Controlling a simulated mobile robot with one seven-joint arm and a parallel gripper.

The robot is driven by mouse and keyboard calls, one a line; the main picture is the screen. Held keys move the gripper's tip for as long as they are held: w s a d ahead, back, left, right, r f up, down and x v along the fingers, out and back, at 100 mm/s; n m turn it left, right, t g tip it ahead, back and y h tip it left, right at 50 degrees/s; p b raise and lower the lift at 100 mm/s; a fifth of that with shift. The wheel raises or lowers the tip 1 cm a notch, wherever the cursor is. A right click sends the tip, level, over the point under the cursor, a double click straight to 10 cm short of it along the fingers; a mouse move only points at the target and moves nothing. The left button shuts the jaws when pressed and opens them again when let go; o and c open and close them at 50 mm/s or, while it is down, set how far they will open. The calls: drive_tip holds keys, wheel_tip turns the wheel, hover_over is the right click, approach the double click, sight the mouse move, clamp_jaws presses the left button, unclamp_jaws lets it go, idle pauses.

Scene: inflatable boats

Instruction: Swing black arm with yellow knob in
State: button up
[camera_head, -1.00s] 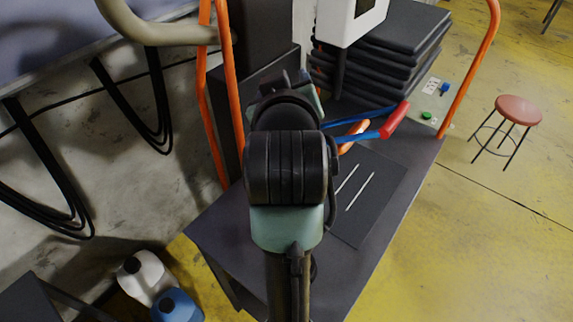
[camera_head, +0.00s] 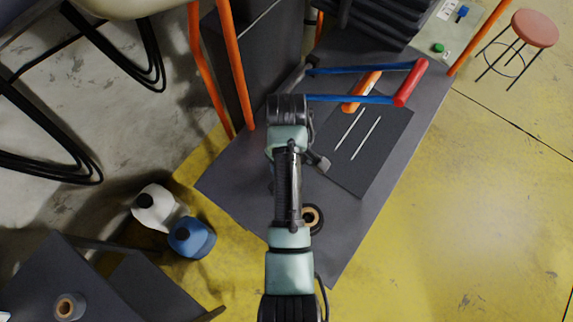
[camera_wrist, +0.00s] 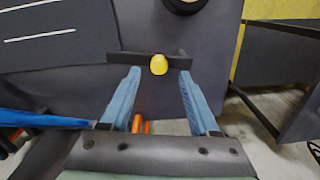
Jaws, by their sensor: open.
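The black arm (camera_wrist: 128,58) lies across the upper middle of the wrist view as a short dark bar. Its round yellow knob (camera_wrist: 158,64) faces the camera. My gripper (camera_wrist: 160,74) is open, with its two pale blue fingers pointing toward the bar. One fingertip appears on each side of the knob, with clear gaps between. Whether the tips touch the bar or stop short of it, I cannot tell. Nothing is held. In the head view, my own arm hides the knob, and my fingers cannot be made out clearly.
A dark table (camera_head: 238,190) carries a black panel with white strips (camera_head: 374,150). Blue bars with a red handle (camera_head: 411,83) stand over an orange grip (camera_head: 361,92). A dark roll (camera_head: 312,218) lies nearby. White (camera_head: 155,206) and blue (camera_head: 191,238) jugs stand on the floor.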

drive_tip(key=shift+w+f, duration=0.1)
drive_tip(key=shift+f, duration=2.15)
clamp_jaws()
